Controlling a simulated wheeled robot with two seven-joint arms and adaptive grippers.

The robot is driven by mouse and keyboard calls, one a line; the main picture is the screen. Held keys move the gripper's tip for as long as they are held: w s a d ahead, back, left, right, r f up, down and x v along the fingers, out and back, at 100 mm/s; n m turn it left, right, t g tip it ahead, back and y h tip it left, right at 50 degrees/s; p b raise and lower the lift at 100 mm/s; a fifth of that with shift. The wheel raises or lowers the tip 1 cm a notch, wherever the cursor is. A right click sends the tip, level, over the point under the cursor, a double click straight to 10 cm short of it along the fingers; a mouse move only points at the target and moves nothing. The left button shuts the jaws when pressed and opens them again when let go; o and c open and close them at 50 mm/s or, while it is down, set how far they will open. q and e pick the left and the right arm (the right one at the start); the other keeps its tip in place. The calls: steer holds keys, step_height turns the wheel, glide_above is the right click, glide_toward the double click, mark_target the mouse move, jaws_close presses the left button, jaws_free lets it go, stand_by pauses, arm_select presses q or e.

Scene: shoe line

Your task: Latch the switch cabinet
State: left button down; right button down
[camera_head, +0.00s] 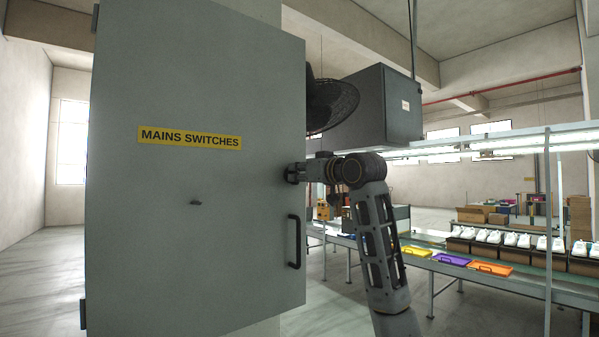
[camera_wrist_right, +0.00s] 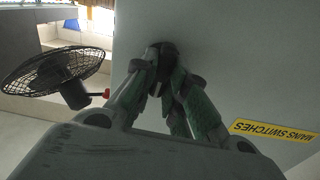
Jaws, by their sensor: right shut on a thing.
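The switch cabinet (camera_head: 200,90) is grey and fills the left of the head view, with a yellow MAINS SWITCHES label (camera_head: 189,138). My right gripper (camera_head: 291,173) is at the door's right edge, above the handle. In the right wrist view the right gripper (camera_wrist_right: 166,82) is shut on a dark round latch knob (camera_wrist_right: 160,57), partly hidden by the fingers. My left gripper is not in view.
A black fan (camera_head: 332,103) and a dark grey box (camera_head: 390,105) are behind and right of the cabinet. A conveyor line with white shoes (camera_head: 510,240) and yellow, purple and orange trays (camera_head: 453,260) runs at the right. The floor at left is clear.

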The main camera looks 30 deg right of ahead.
steer(key=shift+n, duration=0.4)
steer(key=c, duration=1.4)
jaws_free()
steer(key=shift+w, duration=0.1)
steer(key=shift+c, duration=0.2)
steer(key=s, duration=1.2)
steer(key=shift+d, duration=0.45)
steer(key=shift+f, duration=0.15)
